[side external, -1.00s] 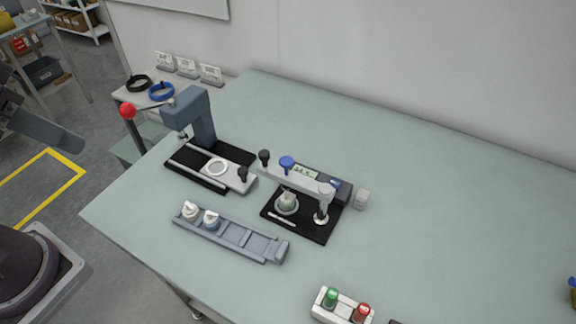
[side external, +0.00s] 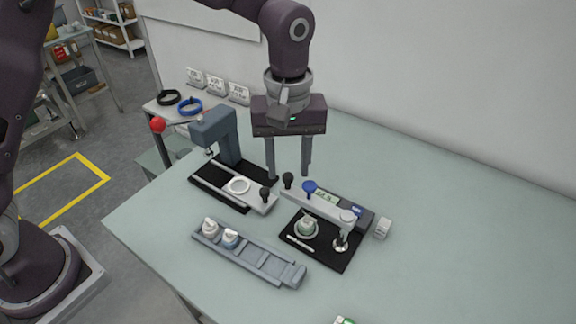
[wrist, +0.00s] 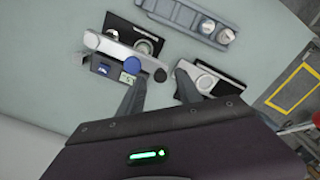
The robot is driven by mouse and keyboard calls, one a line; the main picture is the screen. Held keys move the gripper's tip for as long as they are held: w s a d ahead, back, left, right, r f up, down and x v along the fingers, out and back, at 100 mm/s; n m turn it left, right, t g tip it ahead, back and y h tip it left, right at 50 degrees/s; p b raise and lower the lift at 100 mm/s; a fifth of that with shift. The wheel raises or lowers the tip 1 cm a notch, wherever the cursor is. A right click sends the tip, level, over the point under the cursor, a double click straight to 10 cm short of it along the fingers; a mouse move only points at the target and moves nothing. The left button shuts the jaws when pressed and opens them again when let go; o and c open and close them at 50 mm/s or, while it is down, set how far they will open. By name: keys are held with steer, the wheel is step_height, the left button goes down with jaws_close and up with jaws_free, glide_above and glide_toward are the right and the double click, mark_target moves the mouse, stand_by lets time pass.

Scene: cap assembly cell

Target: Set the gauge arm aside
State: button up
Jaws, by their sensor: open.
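The gauge arm (side external: 327,202) is a pale grey bar over a black base plate (side external: 327,256), running from a post at its right end to a black knob (side external: 288,180) at its left end. A blue knob (side external: 309,187) stands on it; the arm also shows in the wrist view (wrist: 107,47). A small pale cap (side external: 307,224) sits on a round seat on the plate. My gripper (side external: 288,176) is open and empty, pointing down. In the wrist view its fingertips (wrist: 161,76) lie either side of the black knob; I cannot tell their exact height.
A blue-grey press (side external: 222,135) with a pale slide stands close left of the gauge. A grey tray (side external: 250,253) with two pale caps lies in front. The table at right is clear.

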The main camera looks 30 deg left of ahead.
steer(key=shift+f, duration=0.55)
jaws_close()
stand_by(1.0)
